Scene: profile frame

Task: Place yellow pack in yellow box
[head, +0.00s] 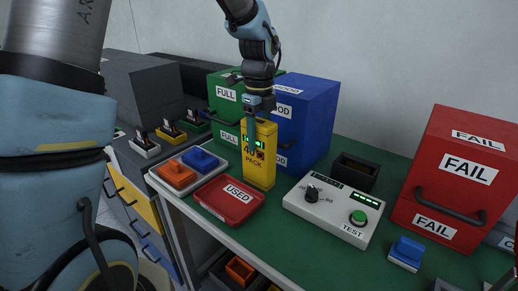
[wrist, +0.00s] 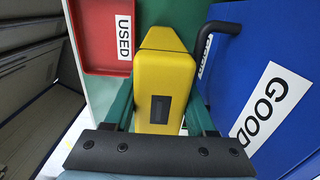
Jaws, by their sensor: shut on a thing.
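The yellow pack (head: 259,165) stands upright at the middle of the green table, behind the red USED tray (head: 230,200). It has a "PACK" label and a small green-lit display. My gripper (head: 251,118) is shut on its upper part from above. In the wrist view the pack (wrist: 166,75) lies between the two green fingers of my gripper (wrist: 160,108). Whether its base touches the table is unclear. No open yellow box shows clearly; a yellow drawer front (head: 148,213) with a dark handle is at lower left, partly behind my body.
The blue GOOD box (head: 313,115) and green FULL box (head: 222,90) stand close behind the pack. A tray with orange and blue blocks (head: 160,172) is left. The white TEST unit (head: 325,215), a dark open bin (head: 355,170) and the red FAIL box (head: 450,190) are right.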

